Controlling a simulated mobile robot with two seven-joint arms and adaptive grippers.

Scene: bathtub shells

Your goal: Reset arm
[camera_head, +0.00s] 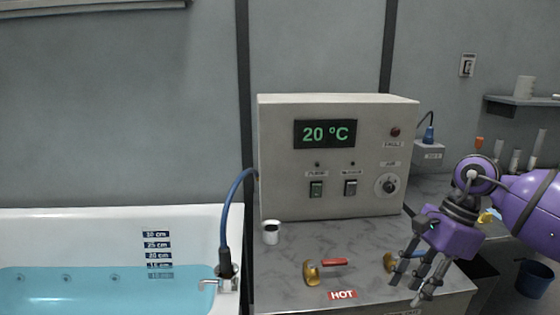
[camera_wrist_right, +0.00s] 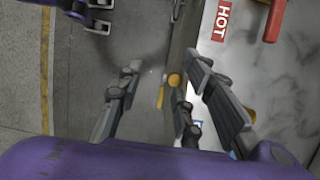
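My right gripper (camera_head: 411,288) is at the right end of the grey marble counter (camera_head: 360,240), in front of the control box, with its fingers pointing down. It is open, and nothing shows between its fingers. The right wrist view also shows it open (camera_wrist_right: 163,65), with fingers spread over the floor beside the counter edge. A brass tap with a blue handle (camera_head: 415,254) is partly hidden behind the fingers; I cannot tell whether they touch.
The control box (camera_head: 290,185) reads 20 °C. A brass tap (camera_head: 311,273) with a red handle (camera_head: 334,262) is by the HOT label (camera_head: 342,295). A white cup (camera_head: 271,233) stands at the counter's left. The bathtub (camera_head: 90,218) holds blue water. A blue bucket (camera_head: 535,279) is at right.

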